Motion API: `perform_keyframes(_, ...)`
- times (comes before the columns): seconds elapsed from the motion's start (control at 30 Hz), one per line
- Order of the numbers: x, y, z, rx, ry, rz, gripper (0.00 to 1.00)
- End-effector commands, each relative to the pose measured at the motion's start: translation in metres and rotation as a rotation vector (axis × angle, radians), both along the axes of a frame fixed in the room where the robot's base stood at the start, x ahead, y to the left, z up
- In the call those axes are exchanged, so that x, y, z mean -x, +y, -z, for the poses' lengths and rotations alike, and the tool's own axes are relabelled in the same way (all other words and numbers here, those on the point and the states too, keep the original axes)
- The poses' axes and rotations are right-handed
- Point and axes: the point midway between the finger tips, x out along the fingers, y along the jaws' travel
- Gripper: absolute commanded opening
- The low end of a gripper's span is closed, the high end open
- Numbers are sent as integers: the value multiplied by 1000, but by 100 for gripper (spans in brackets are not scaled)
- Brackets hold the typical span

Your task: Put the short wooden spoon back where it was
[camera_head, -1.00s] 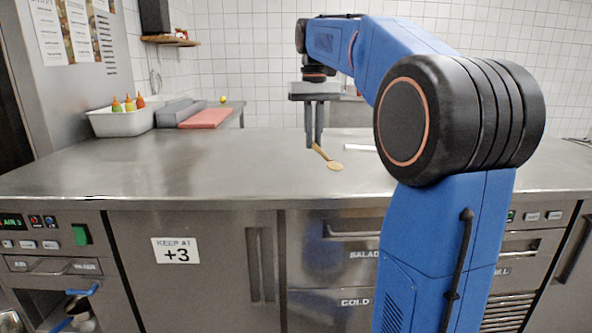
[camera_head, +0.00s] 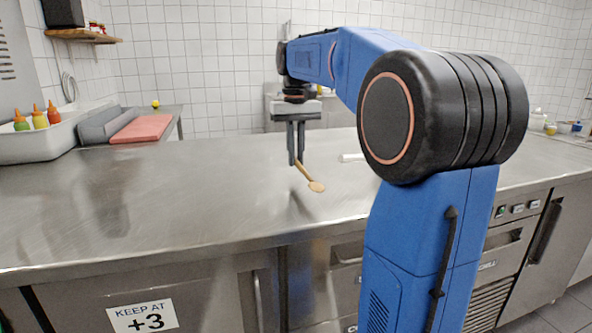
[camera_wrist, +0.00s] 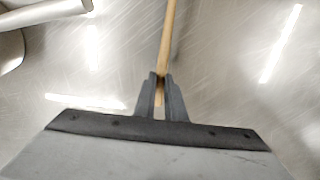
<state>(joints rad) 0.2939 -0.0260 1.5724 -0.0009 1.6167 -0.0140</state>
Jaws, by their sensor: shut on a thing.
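The short wooden spoon (camera_head: 307,178) is held by its handle in my gripper (camera_head: 297,163), above the steel counter. Its bowl hangs lower and toward the right front in the head view. In the wrist view my gripper (camera_wrist: 160,78) is shut on the handle (camera_wrist: 168,40), which runs up out of the top of the picture. The bowl is out of that view. A shadow on the counter lies below the spoon.
The steel counter (camera_head: 150,205) is wide and mostly clear. A white object (camera_head: 351,157) lies on it behind my arm. At the left stand a white tub with sauce bottles (camera_head: 38,117) and a red board (camera_head: 142,128). Small containers (camera_head: 562,127) stand at the far right.

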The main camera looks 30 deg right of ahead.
Motion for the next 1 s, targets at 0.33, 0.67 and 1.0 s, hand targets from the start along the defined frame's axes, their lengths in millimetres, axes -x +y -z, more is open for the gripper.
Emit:
perform_keyframes(0.33, 1, 0, 38, -1, 2, 0, 0)
perform_keyframes(0.67, 0, 0, 42, 0, 0, 0, 0)
perform_keyframes(1.0, 0, 0, 44, 0, 0, 0, 29)
